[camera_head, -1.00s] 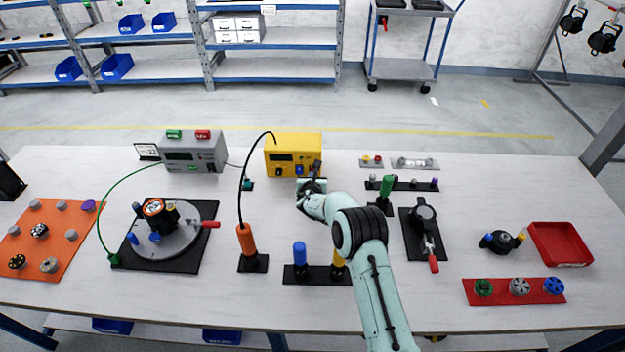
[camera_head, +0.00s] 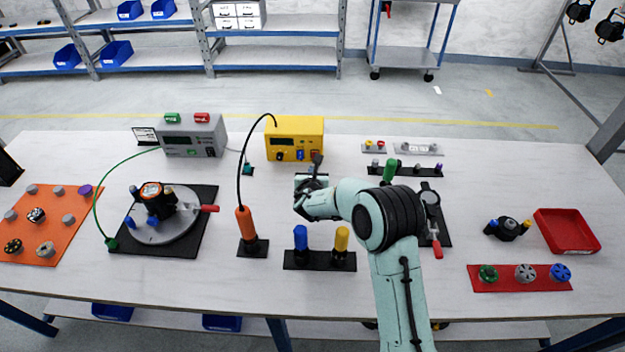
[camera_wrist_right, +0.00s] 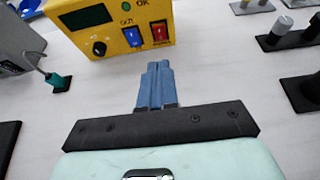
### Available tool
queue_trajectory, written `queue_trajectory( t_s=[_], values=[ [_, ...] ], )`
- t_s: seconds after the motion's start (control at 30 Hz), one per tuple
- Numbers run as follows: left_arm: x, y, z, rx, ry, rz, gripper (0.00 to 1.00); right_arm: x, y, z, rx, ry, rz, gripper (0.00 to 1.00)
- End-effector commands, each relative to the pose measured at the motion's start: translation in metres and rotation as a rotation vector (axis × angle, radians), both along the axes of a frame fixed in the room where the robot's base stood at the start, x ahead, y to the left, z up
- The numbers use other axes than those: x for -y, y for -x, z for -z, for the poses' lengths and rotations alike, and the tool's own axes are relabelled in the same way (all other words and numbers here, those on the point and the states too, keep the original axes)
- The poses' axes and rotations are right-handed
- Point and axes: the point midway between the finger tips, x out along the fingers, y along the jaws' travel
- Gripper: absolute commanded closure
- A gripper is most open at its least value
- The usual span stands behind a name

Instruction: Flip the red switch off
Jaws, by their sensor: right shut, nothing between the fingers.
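The yellow box (camera_head: 294,128) stands at the back middle of the table. Its red switch (camera_wrist_right: 160,32) is at the right of the front face, next to a blue switch (camera_wrist_right: 132,37). The red switch (camera_head: 315,153) is small in the head view. I cannot tell which way it is tipped. My right gripper (camera_wrist_right: 157,67) is shut and empty, with its blue fingers together. Its tips point at the box, in front of and below the red switch, with a gap visible in the wrist view. My left gripper is not in view.
A black knob (camera_wrist_right: 99,48) is left of the switches. A grey box (camera_head: 190,138) stands to the left, with a teal plug (camera_head: 248,170) between. Blue and yellow posts (camera_head: 320,245) stand nearer the front.

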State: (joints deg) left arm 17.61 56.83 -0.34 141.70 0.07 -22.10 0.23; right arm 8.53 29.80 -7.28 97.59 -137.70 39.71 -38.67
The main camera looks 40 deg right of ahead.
Motion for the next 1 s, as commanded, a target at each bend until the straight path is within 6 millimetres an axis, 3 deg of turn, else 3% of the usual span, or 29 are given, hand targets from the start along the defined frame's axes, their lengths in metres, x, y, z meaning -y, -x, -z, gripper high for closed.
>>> queue_trajectory(
  t_s=[0.3,0.87,1.0],
  values=[
    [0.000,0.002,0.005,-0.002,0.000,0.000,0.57,-0.019,0.022,-0.013,0.000,0.000,0.000,1.00],
    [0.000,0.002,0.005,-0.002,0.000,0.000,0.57,-0.019,0.022,-0.013,0.001,0.001,0.000,1.00],
    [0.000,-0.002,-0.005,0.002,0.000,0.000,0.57,-0.019,0.020,-0.025,0.004,0.001,0.000,1.00]
  ],
)
